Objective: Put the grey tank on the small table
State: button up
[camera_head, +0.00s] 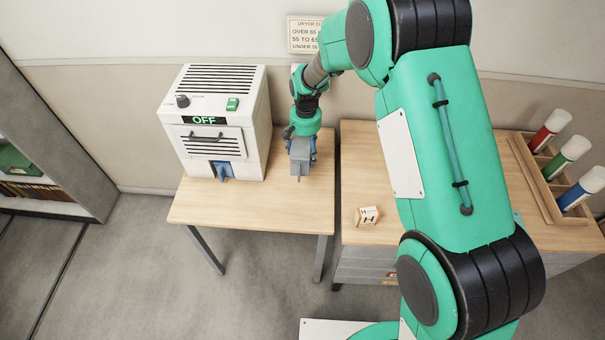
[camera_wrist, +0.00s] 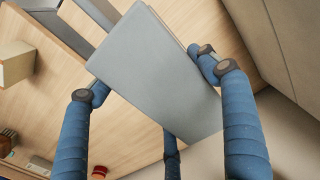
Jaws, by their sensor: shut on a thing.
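The grey tank (camera_head: 301,153) is a grey box held below my gripper (camera_head: 300,138), over the right part of the small table. In the wrist view the tank (camera_wrist: 158,70) fills the middle, with blue fingers of my gripper (camera_wrist: 150,82) shut on its sides. I cannot tell whether its underside touches the tabletop or hangs just above it. The small table (camera_head: 250,212) has a light wooden top and grey legs. Its top is bare in front of and below the tank.
A white dryer (camera_head: 213,115) showing OFF stands on the small table, left of the tank, with a blue part (camera_head: 222,171) at its lower front.

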notch_tip(320, 180, down, 8)
jog(key=shift+r, duration=0.15)
jog(key=shift+w, duration=0.1)
jog(key=w+a, duration=0.1)
jog(key=w, duration=0.3)
jog(key=w+a+f+b, duration=0.1)
jog(key=w+a, duration=0.1)
jog(key=w, duration=0.3)
jog(key=w+a+b, duration=0.1)
jog(key=w, duration=0.3)
jog(key=shift+w+a+f, duration=0.25)
jog(key=shift+a, duration=0.1)
jog(key=shift+w+a, duration=0.3)
jog(key=shift+w, duration=0.5)
jog(key=shift+f+b, duration=0.55)
jog(key=shift+f, duration=1.2)
jog(key=shift+f, duration=0.15)
